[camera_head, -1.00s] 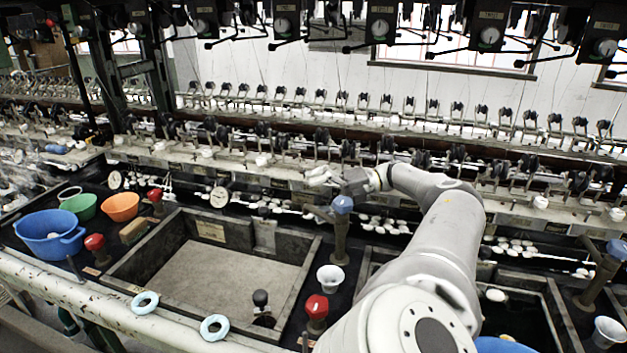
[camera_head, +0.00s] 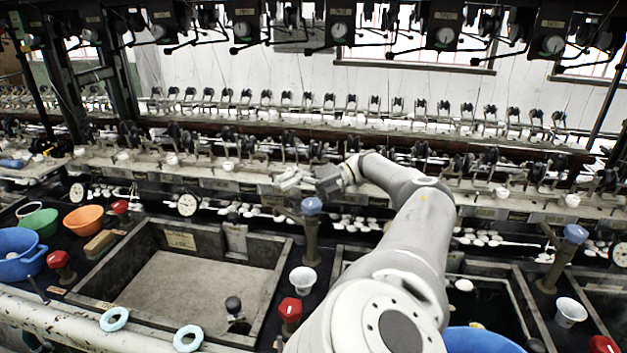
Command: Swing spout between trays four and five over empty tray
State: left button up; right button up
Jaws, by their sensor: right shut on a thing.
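The spout (camera_head: 311,235) is a brown post with a blue knob, standing between two trays; its short arm points left. The empty tray (camera_head: 190,290), with a bare grey floor, lies to its left. The tray on the right (camera_head: 520,297) is dark inside and partly hidden by my right arm. My right gripper (camera_head: 291,182) is just above and behind the blue knob, near the spout's arm. My left gripper is not in view.
A white cup (camera_head: 303,280) and a red knob (camera_head: 290,309) stand beside the spout. Blue (camera_head: 18,262), green (camera_head: 40,222) and orange (camera_head: 84,219) bowls sit at left. Pale blue rings (camera_head: 114,319) lie on the front pipe. Reeling hardware runs along the back.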

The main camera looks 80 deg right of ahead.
jog(key=shift+s+d+r, duration=0.2)
jog(key=shift+s+r, duration=0.4)
jog(key=shift+r, duration=0.3)
jog(key=shift+c, duration=0.4)
jog(key=shift+o, duration=0.2)
jog(key=shift+s+r+p, duration=0.1)
jog(key=shift+s+p, duration=0.1)
jog(key=shift+p, duration=0.1)
jog(key=s, duration=0.1)
jog(key=s+a+r, duration=0.1)
jog(key=shift+s+r, duration=0.1)
jog(key=shift+s, duration=0.25)
jog(key=c, duration=0.8)
jog(key=shift+s+d+f, duration=0.1)
jog(key=shift+d+f, duration=0.3)
jog(key=shift+c, duration=0.7)
jog(key=s, duration=0.2)
jog(key=s+d+b, duration=0.1)
jog(key=s, duration=0.1)
jog(key=s+r+b, duration=0.1)
jog(key=s, duration=0.2)
jog(key=shift+d, duration=0.2)
jog(key=shift+s, duration=0.2)
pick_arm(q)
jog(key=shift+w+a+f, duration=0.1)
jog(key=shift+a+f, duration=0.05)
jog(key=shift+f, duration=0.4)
